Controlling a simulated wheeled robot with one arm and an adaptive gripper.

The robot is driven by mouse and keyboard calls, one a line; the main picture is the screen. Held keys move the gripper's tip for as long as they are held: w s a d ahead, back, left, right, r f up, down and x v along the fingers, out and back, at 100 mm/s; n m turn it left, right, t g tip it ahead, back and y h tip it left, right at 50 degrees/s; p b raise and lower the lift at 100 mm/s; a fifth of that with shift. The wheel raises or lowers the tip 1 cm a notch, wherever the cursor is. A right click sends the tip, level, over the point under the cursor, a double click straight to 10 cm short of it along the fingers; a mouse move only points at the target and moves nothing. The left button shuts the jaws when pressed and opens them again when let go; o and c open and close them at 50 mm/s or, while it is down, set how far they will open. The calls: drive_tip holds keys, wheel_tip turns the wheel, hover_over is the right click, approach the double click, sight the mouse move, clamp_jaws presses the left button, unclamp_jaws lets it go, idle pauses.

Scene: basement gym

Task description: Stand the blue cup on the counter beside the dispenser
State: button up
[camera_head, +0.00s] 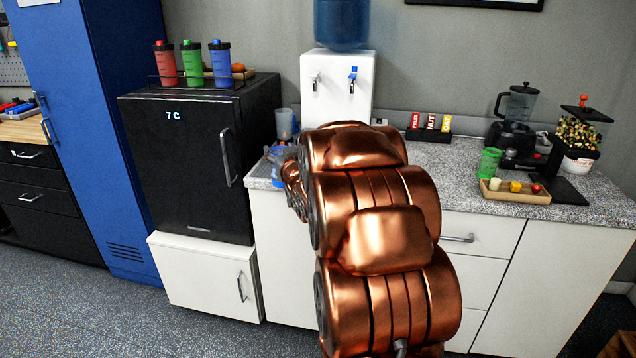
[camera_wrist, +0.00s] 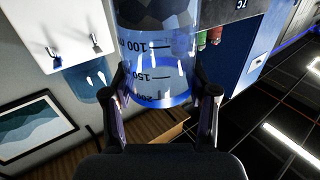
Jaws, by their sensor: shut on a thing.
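The blue cup (camera_wrist: 155,75) fills the upper middle of the wrist view. It is clear blue with dark volume marks, and my gripper (camera_wrist: 163,95) is shut on it with one finger on each side. In the head view the blue cup (camera_head: 277,180) shows only in part at the counter's left front edge, with my copper arm covering much of this area. The dispenser (camera_head: 337,85) is white with a blue bottle on top and stands at the back of the counter (camera_head: 415,170), behind the cup. I cannot tell whether the cup touches the counter.
A clear tumbler (camera_head: 285,122) stands left of the dispenser. A black fridge (camera_head: 185,165) is to the left, carrying red, green and blue bottles. A blender (camera_head: 513,115), a green cup (camera_head: 489,163) and a wooden tray (camera_head: 515,198) occupy the right. The middle counter is partly hidden.

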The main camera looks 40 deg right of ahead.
drive_tip(key=s+d+f+m+g+h+b, duration=0.2)
drive_tip(key=s+d+h+b, duration=0.15)
drive_tip(key=s+d, duration=0.8)
drive_tip(key=shift+y, duration=0.25)
drive_tip(key=shift+w+d+f+p, duration=0.3)
drive_tip(key=shift+w+d+f, duration=0.55)
drive_tip(key=shift+w+d, duration=1.05)
drive_tip(key=shift+w+d+f+p, duration=0.35)
drive_tip(key=shift+w+d+f, duration=0.45)
drive_tip(key=shift+w+d, duration=1.1)
drive_tip(key=shift+w+d+f+p, duration=0.3)
drive_tip(key=shift+w+d+f, duration=0.8)
drive_tip(key=shift+w, duration=1.35)
drive_tip(key=shift+d, duration=0.2)
drive_tip(key=o, duration=1.4)
drive_tip(key=shift+r, duration=0.1)
drive_tip(key=shift+s+r, duration=0.1)
drive_tip(key=shift+r, duration=0.1)
drive_tip(key=shift+f+b+v, duration=0.2)
drive_tip(key=shift+b+v, duration=0.35)
drive_tip(key=shift+v, duration=5.4)
